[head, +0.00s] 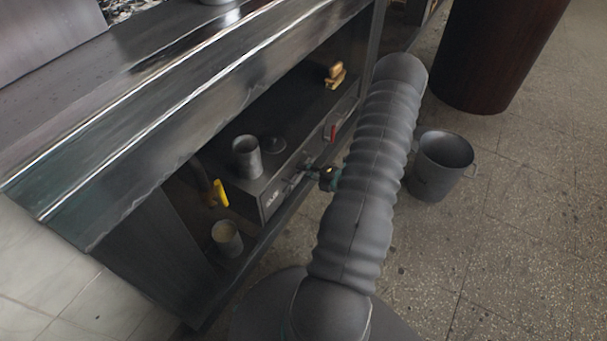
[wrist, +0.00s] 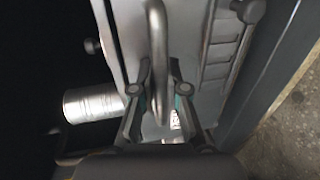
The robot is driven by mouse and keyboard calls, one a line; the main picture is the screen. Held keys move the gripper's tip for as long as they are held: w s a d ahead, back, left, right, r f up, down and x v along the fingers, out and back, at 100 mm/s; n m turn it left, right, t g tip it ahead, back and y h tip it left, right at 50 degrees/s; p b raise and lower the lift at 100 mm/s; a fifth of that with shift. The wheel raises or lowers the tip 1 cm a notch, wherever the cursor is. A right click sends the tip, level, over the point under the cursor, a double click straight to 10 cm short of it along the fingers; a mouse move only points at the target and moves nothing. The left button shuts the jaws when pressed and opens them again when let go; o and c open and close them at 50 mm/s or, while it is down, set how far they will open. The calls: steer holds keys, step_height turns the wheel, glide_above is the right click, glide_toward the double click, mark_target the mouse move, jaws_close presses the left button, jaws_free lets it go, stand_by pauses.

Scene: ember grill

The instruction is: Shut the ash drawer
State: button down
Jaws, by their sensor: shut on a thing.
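The grey metal front (head: 286,190) with a small pale label sits low under the grill counter; I take it for the ash drawer. How far it stands out is hard to tell from here. In the wrist view the front panel (wrist: 194,45) fills the middle, with a grey bar handle (wrist: 157,50) across it. My gripper (wrist: 159,90) has one finger on each side of the bar and is shut on it. In the head view my gripper (head: 306,174) is small at the front, partly hidden by my arm.
A metal cup (head: 247,160) stands above the front, and another cup (head: 227,239) is lower left. A yellow handle (head: 220,193), a red handle (head: 331,132) and a yellow brush-like thing (head: 336,76) are nearby. A bucket (head: 440,168) and dark red cylinder (head: 500,50) stand right; floor between is open.

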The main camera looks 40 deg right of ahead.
steer(key=shift+w, duration=0.15)
steer(key=c, duration=1.2)
jaws_free()
steer(key=shift+w, duration=0.1)
steer(key=shift+s+d+r, duration=0.1)
steer(key=shift+s+d, duration=0.1)
steer(key=shift+s, duration=0.4)
steer(key=v, duration=1.1)
